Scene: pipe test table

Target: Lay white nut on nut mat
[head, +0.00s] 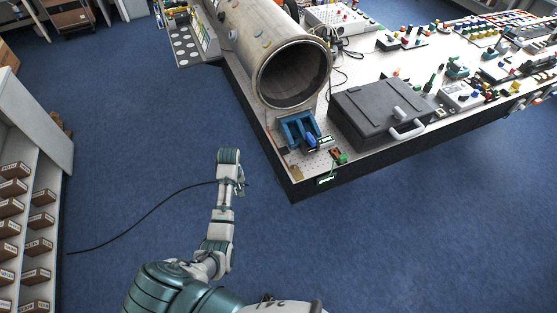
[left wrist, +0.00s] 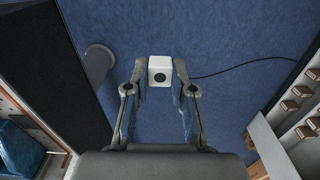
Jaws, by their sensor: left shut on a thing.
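The white nut (left wrist: 160,71) is a small white block with a dark round hole. In the left wrist view it sits between the fingertips of my left gripper (left wrist: 160,73), which is shut on it, with blue floor behind. In the head view my left gripper (head: 241,188) is over the floor, left of the table's near corner and apart from the table; the nut cannot be made out there. I cannot pick out the nut mat in either view. My right gripper is not in view.
The table (head: 270,118) carries a large pipe (head: 262,40), a blue holder (head: 291,131) near its left edge and a black case (head: 375,108). A shelf with brown boxes (head: 10,208) stands at the left. A black cable (head: 140,213) crosses open blue floor.

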